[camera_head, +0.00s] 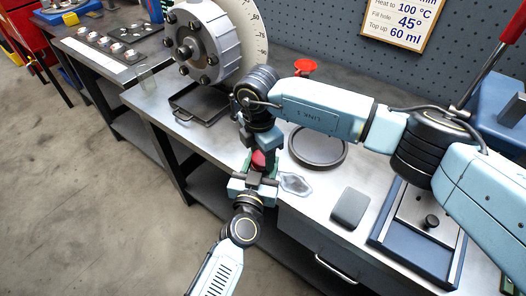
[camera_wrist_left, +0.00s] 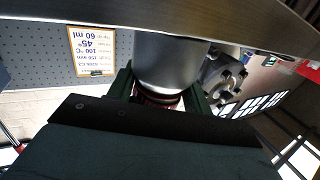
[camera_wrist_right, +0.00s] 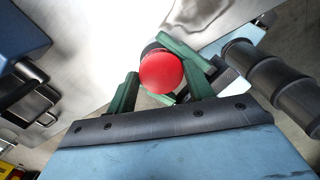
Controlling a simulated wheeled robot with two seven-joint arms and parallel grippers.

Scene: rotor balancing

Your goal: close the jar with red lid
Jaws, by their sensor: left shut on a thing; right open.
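My left gripper (camera_head: 254,176) is shut on the jar, held off the front edge of the bench. In the left wrist view the grey, rounded jar (camera_wrist_left: 168,62) is between the green fingers (camera_wrist_left: 160,92). The red lid (camera_head: 258,160) is at the jar's top, between my two grippers. In the right wrist view the round red lid (camera_wrist_right: 161,72) is seen from above; how it is seated cannot be told. My right gripper (camera_head: 262,143) is open above the jar, its green fingers (camera_wrist_right: 160,90) on either side of the lid.
The bench (camera_head: 325,195) carries a dark round tray (camera_head: 318,147), a red funnel-like piece (camera_head: 305,67), a grey block (camera_head: 350,207) and a blue-framed plate (camera_head: 425,225). The rotor (camera_head: 205,45) stands at the back left. The floor (camera_head: 80,190) at left is clear.

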